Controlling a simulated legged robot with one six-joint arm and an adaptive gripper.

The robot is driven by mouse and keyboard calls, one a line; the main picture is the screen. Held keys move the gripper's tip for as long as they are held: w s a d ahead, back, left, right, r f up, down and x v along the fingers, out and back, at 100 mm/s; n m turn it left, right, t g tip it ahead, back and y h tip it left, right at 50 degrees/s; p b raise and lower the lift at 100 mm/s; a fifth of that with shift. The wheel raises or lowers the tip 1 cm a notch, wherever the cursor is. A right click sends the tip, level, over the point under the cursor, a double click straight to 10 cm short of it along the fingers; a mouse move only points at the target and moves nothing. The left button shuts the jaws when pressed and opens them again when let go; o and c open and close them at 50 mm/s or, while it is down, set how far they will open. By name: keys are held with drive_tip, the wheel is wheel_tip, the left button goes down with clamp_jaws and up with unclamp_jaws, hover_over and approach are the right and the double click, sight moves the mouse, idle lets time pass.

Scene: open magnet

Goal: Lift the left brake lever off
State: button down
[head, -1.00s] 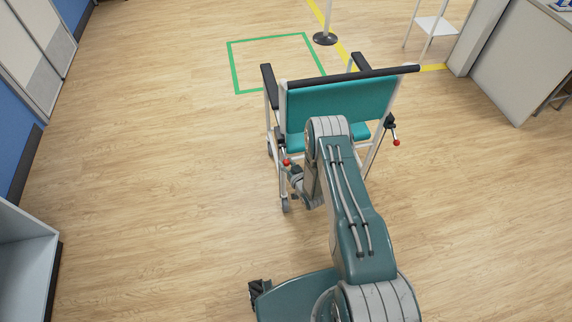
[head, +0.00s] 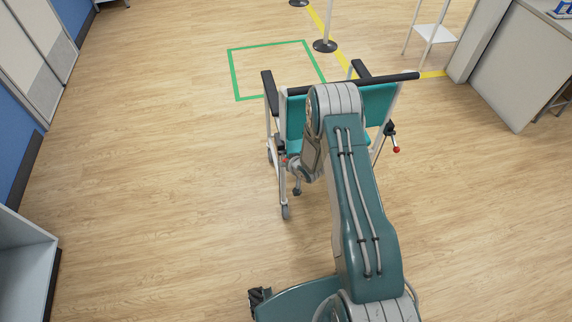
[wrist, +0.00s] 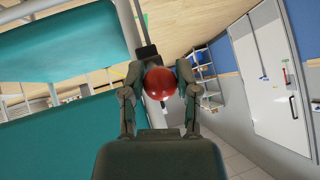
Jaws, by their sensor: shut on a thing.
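A wheeled chair with a teal back and seat (head: 295,115) and a black push bar stands in front of me. The left brake lever's red ball knob (wrist: 160,83) sits between my gripper's fingers (wrist: 159,92) in the wrist view, and the fingers are shut on it. In the head view only a bit of the red left knob (head: 284,157) shows beside my wrist; my arm hides much of the chair back. The right brake lever (head: 396,149), also with a red knob, is free on the chair's right side.
A green floor outline (head: 236,75) lies beyond the chair. A post with a black base (head: 325,46) stands by a yellow line. A white counter (head: 515,70) is at the right and a grey shelf unit (head: 25,260) at the left. The floor around the chair is clear.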

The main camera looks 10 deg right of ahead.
idle(0.3)
drive_tip(key=shift+c, duration=1.8)
unclamp_jaws()
drive_tip(key=v, duration=1.1)
drive_tip(key=shift+s+r, duration=0.3)
drive_tip(key=shift+d, duration=0.15)
